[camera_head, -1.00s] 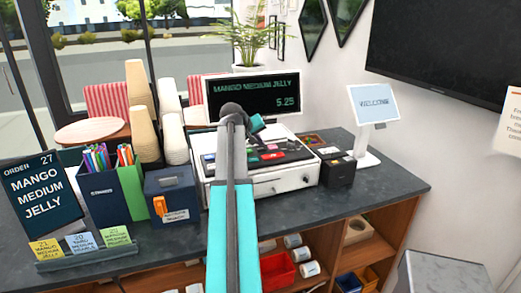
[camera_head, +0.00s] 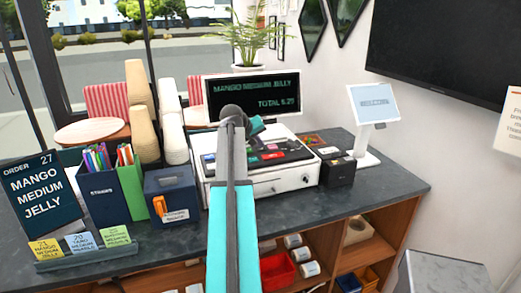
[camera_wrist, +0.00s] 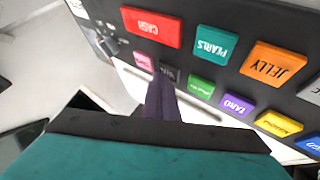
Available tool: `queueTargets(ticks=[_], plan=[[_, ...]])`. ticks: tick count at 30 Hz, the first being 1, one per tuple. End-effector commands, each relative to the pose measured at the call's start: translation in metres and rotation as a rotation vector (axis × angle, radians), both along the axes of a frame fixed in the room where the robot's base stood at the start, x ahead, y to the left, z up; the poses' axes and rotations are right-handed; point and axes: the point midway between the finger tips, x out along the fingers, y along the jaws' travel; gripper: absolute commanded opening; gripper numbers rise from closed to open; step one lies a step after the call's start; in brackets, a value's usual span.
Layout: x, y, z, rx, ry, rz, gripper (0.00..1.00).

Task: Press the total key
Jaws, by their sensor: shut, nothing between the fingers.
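The cash register (camera_head: 262,172) stands on the counter, its key panel tilted up. In the wrist view my gripper (camera_wrist: 162,84) is shut and empty, its dark fingertips at a dark key (camera_wrist: 169,74) whose label I cannot read clearly. They overlap the key's lower part; whether they touch it I cannot tell. A pink key (camera_wrist: 144,61) is just left, a green key (camera_wrist: 201,86) right, and the red CASH key (camera_wrist: 152,27) above. In the head view my arm hides part of the keys. The register screen (camera_head: 252,97) reads MANGO MEDIUM JELLY, TOTAL 5.25.
PEARLS (camera_wrist: 217,45), JELLY (camera_wrist: 273,64) and TARO (camera_wrist: 236,104) keys lie close to the right. A small WELCOME screen (camera_head: 374,104) stands right.

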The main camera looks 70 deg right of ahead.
Motion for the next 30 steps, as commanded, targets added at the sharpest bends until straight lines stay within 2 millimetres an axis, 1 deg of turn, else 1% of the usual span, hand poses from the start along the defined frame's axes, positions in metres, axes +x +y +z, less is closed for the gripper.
queueTargets(ticks=[16, 30], plan=[[0.0, 0.0, -0.002, 0.002, 0.0, -0.001, 0.0], [0.001, 0.0, 0.014, 0.002, 0.0, 0.001, 0.0]])
